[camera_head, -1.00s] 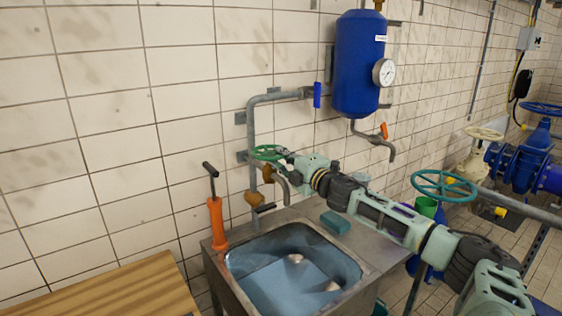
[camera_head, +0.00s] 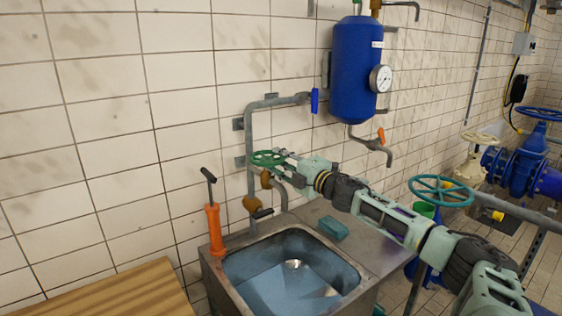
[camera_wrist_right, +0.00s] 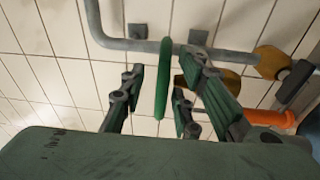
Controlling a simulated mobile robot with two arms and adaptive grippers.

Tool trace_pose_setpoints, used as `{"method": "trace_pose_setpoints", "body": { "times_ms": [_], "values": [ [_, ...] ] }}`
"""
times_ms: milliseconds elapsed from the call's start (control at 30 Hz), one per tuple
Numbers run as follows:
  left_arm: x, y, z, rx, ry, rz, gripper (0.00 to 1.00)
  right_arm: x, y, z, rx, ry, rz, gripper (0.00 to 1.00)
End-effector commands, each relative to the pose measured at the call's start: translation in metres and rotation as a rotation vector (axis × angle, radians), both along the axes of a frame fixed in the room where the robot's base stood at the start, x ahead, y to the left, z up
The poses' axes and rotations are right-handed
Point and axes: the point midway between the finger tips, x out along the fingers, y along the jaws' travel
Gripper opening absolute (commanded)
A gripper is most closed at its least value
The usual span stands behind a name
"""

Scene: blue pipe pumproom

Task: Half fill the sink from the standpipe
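The sink (camera_head: 226,276) is a steel basin set in a metal counter. Its inside looks blue, with a bright round spot near the middle; I cannot tell the water level. The standpipe (camera_head: 249,135) is a grey pipe on the tiled wall with brass fittings. Its spout (camera_head: 284,198) points down at the sink's back edge, and no stream shows. Its green handwheel (camera_head: 268,158) also shows edge-on in the right wrist view (camera_wrist_right: 163,80). My right gripper (camera_head: 286,160) is at the wheel, its fingers apart on either side of the rim with gaps. My left gripper is out of view.
An orange hand pump (camera_head: 215,228) stands left of the sink. A green sponge (camera_head: 333,228) lies on the counter. A blue tank (camera_head: 355,75) with a gauge hangs above. A wooden top (camera_head: 130,292) is at front left, and a teal handwheel (camera_head: 441,190) is at right.

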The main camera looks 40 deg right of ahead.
Motion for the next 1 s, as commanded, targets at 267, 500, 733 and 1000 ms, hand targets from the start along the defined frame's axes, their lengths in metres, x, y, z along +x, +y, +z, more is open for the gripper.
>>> {"method": "trace_pose_setpoints", "body": {
  "times_ms": [267,500,733,1000],
  "values": [
    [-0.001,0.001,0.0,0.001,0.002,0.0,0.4,-0.007,0.0,-0.005,0.001,0.006,0.0,0.29],
    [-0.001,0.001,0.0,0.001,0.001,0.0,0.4,-0.027,0.0,-0.007,0.001,0.007,0.0,0.29],
    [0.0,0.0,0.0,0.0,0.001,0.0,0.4,-0.046,0.0,-0.008,0.002,0.006,0.0,0.29],
    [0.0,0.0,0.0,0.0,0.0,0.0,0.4,-0.069,0.0,-0.009,0.002,0.006,0.001,0.29]
  ]
}}
